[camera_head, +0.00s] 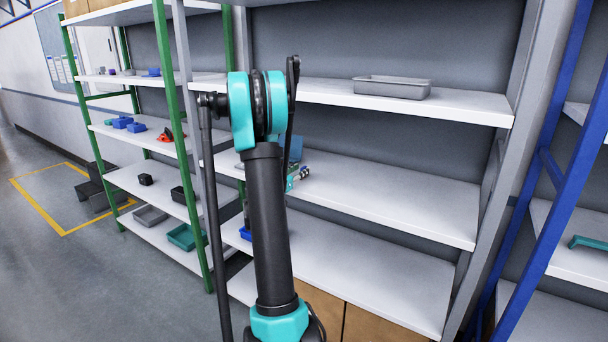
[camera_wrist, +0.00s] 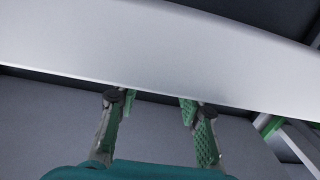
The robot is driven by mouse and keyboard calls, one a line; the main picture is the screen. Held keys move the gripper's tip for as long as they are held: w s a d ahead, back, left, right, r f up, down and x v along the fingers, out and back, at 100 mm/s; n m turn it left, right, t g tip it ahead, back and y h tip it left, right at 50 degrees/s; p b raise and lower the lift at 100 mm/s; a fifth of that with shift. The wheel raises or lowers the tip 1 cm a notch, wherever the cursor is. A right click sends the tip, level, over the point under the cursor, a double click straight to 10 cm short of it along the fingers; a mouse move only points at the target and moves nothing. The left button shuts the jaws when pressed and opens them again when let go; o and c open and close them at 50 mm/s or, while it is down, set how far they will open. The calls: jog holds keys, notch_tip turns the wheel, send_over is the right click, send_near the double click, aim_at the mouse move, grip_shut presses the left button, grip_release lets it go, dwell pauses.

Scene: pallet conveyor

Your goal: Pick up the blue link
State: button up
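My gripper (camera_wrist: 155,104) shows in the wrist view with its two green-padded fingers apart and nothing between them. It faces a pale shelf board that crosses the upper part of that view. In the head view my gripper (camera_head: 298,178) is partly hidden behind my arm, just above the middle shelf of the central rack. A small blue object (camera_head: 246,234) lies on the shelf below, partly covered by my arm; I cannot tell whether it is the blue link. No blue link shows in the wrist view.
The central rack's middle shelf (camera_head: 400,205) is clear at right. A grey tray (camera_head: 392,87) stands on the shelf above. The green-posted rack at left holds blue pieces (camera_head: 122,122), an orange-red item (camera_head: 171,134) and a teal bin (camera_head: 186,236). A blue post (camera_head: 548,170) stands at right.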

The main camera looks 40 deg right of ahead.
aim_at(304, 167)
jog(key=shift+x, duration=1.6)
grip_shut()
notch_tip(304, 167, up, 20)
